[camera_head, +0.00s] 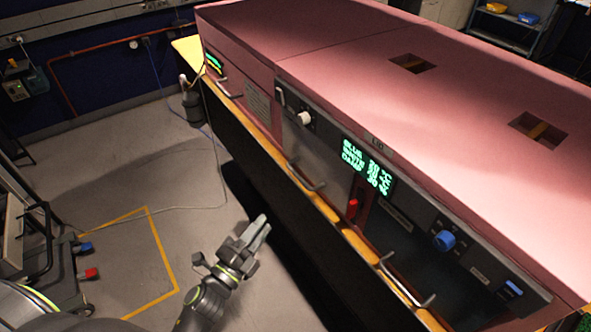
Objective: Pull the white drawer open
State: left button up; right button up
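No drawer with a white front can be made out in this view. The pink and grey machine (335,133) runs diagonally across the right half. Its front has bar handles: one at the far left end (229,89), one at the middle (301,178) and one near the right end (408,284). My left gripper (265,223) is over the floor, left of and apart from the machine's front, and touches no handle. Its two fingers lie close together with nothing seen between them; whether they are fully shut is unclear. My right gripper is out of view.
The front panel carries a green lit display (366,166), a red lever (352,208), a blue knob (444,241) and a white knob (304,118). A yellow-edged bench (262,137) lies below. A cart (40,240) stands at left. The floor between is mostly free.

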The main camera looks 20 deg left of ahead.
aim_at(299, 176)
pick_arm(q)
jog(key=p+x, duration=0.2)
jog(key=x, duration=1.5)
jog(key=shift+d+f+p, duration=0.1)
jog(key=shift+f+p, duration=0.05)
jog(key=shift+p, duration=0.2)
jog(key=c, duration=0.6)
grip_shut()
